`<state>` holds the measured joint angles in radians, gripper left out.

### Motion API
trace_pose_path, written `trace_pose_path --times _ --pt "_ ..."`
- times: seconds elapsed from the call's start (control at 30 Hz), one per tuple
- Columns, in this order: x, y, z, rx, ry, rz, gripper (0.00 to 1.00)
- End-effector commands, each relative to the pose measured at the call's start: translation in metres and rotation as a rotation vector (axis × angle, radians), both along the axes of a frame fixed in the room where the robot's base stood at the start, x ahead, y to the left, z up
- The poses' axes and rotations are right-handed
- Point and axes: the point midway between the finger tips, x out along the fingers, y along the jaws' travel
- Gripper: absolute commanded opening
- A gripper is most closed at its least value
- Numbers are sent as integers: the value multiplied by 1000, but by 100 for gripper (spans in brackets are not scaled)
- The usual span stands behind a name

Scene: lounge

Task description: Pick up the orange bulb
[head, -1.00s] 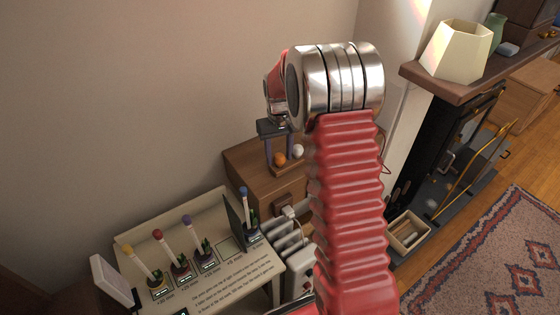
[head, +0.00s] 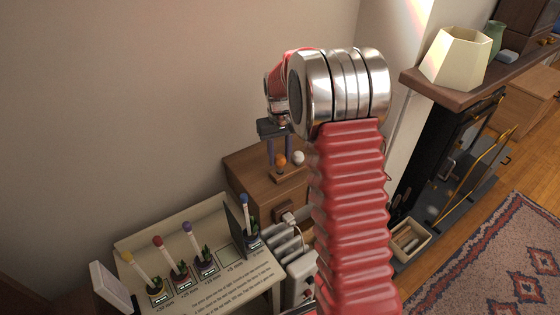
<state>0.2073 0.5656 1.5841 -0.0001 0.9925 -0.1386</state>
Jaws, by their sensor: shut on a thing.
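The orange bulb (head: 280,160) is a small round orange ball at a wooden holder (head: 289,176) on the brown cabinet. My gripper (head: 279,158) points down over it, and its two purple-grey fingers are shut on the bulb, one on each side. I cannot tell any gap between the bulb and the holder. A white bulb (head: 299,157) sits just right of the fingers on the same holder. My arm hides part of the cabinet to the right.
A cream table (head: 222,292) at the lower left bears several potted plants with coloured-tipped sticks and a dark upright panel (head: 235,222). A white radiator (head: 285,243) stands below the cabinet (head: 243,164). A mantel shelf with a lampshade (head: 455,57) is at the right.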

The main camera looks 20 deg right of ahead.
Motion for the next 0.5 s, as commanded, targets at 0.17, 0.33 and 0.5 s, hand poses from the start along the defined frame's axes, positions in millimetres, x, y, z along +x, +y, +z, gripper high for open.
trace_pose_path --times 0.17,0.33,0.5 --pt "1 0 33 -1 -4 0 8" --pt "1 0 60 0 -3 0 8" --pt "0 0 73 0 -1 0 8"
